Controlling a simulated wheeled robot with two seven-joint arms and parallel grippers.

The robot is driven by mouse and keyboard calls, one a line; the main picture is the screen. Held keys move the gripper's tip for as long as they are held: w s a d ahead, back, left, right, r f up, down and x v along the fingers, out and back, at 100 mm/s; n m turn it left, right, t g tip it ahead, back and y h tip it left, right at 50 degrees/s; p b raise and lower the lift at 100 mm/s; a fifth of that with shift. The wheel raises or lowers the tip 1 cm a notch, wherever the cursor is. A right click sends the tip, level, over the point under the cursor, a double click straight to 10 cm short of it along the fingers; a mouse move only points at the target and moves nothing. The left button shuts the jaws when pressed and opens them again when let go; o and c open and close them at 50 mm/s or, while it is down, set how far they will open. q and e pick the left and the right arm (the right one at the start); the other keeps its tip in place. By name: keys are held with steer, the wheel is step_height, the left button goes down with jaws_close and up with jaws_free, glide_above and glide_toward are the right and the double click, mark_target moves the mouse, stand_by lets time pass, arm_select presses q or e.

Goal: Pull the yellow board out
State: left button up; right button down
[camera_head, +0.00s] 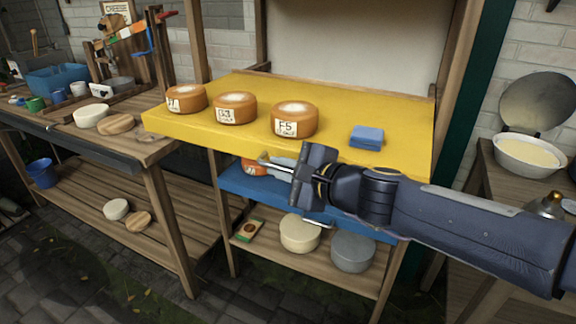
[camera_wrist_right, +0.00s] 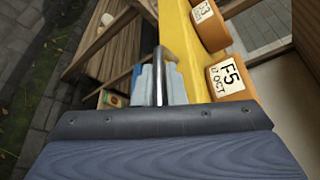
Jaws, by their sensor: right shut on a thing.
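The yellow board (camera_head: 230,90) lies across the shelf frame and its front edge juts out over the blue board below. Three orange cheese wheels with white labels and a blue folded cloth (camera_head: 367,136) stand on it. In the wrist view the gripper (camera_wrist_right: 160,85) is close beside the yellow board (camera_wrist_right: 181,55), with a metal bar between pale blue pieces. The exact contact is partly hidden. My left gripper is not in view.
A blue board (camera_head: 240,181) is below, with part of an orange cheese showing. Lower still, a wooden shelf holds a cream and a grey round. A cluttered workbench (camera_head: 150,150) stands at left. A bowl (camera_head: 528,158) sits at right.

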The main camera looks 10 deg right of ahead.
steer(key=shift+s, duration=0.1)
stand_by(0.3)
steer(key=c, duration=1.8)
jaws_free()
steer(key=shift+o, duration=0.2)
steer(key=p+v, duration=0.2)
steer(key=v, duration=0.5)
steer(key=shift+s+d, duration=0.2)
steer(key=shift+s, duration=0.1)
